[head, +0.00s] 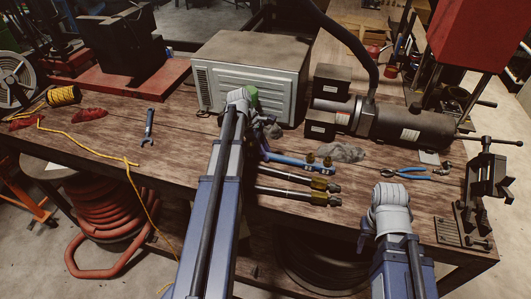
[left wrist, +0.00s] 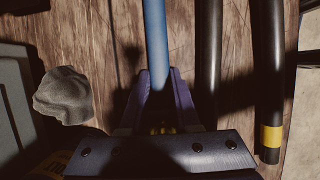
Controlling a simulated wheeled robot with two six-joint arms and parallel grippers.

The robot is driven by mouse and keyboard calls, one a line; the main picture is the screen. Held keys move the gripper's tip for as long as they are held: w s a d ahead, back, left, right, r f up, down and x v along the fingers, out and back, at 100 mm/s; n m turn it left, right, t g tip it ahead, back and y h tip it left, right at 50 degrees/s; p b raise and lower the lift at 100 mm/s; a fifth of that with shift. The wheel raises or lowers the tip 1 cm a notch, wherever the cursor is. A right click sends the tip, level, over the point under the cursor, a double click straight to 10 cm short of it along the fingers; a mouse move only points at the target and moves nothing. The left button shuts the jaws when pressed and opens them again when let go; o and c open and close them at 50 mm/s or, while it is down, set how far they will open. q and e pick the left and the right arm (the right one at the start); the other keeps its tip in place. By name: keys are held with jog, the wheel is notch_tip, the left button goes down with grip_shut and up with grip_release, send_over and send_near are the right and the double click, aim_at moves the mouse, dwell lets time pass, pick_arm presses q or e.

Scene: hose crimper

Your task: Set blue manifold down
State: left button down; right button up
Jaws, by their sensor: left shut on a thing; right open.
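The blue manifold (head: 290,160) is a slim blue bar with brass fittings near its right end, at the middle of the bench. My left gripper (head: 261,148) is shut on its left part, mostly hidden by my arm. In the left wrist view the blue bar of the manifold (left wrist: 156,40) runs between the two purple fingers of my left gripper (left wrist: 157,90). It lies close over the wood; I cannot tell if it touches. My right gripper (head: 363,240) is small and partly hidden beside my right arm, at the bench's front edge, away from the manifold.
Two dark hoses (head: 290,176) with brass ends lie just in front of the manifold. A grey rag (head: 343,152) lies behind its right end; a grey box machine (head: 252,75) and a dark cylindrical machine (head: 410,125) stand behind.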

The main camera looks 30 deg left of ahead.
pick_arm(q)
jog(key=shift+f, duration=0.15)
jog(key=c, duration=0.6)
grip_release()
jog(key=shift+p+v, duration=0.65)
jog(key=shift+v, duration=0.15)
jog(key=p+v, duration=1)
jog(key=shift+a+r, duration=0.1)
jog(key=shift+r, duration=0.3)
